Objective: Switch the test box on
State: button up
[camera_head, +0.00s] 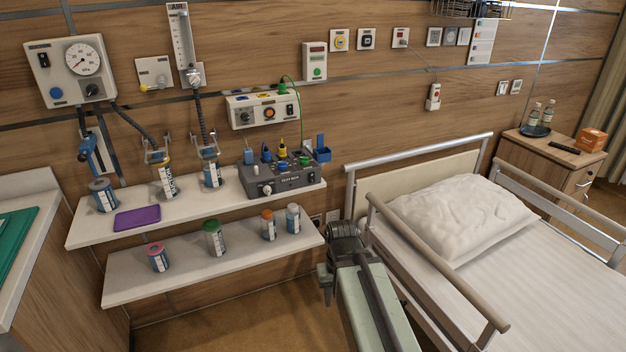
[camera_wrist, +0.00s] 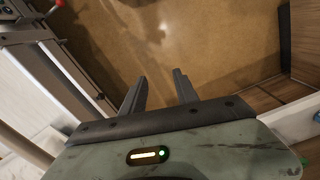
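The test box (camera_head: 284,179) is a dark grey box on the right part of the upper wall shelf. Its top carries several coloured plugs and knobs, and lettering and a pale knob are on its front. In the head view my arm is right of the shelves, below the test box and beside the bed. The wrist view does not show the test box.
The upper shelf (camera_head: 110,229) also holds several jars and a purple tray (camera_head: 137,217). More jars stand on the lower shelf (camera_head: 180,277). A wall panel (camera_head: 263,108) hangs above the test box. The bed's rail (camera_head: 430,260) is close to my arm's right.

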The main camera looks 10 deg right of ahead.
jog(key=shift+r, duration=0.15)
jog(key=c, duration=0.5)
notch_tip(320, 180, up, 12)
jog(key=p, duration=1.2)
grip_shut()
jog(key=shift+f, duration=0.3)
jog(key=shift+s, duration=0.1)
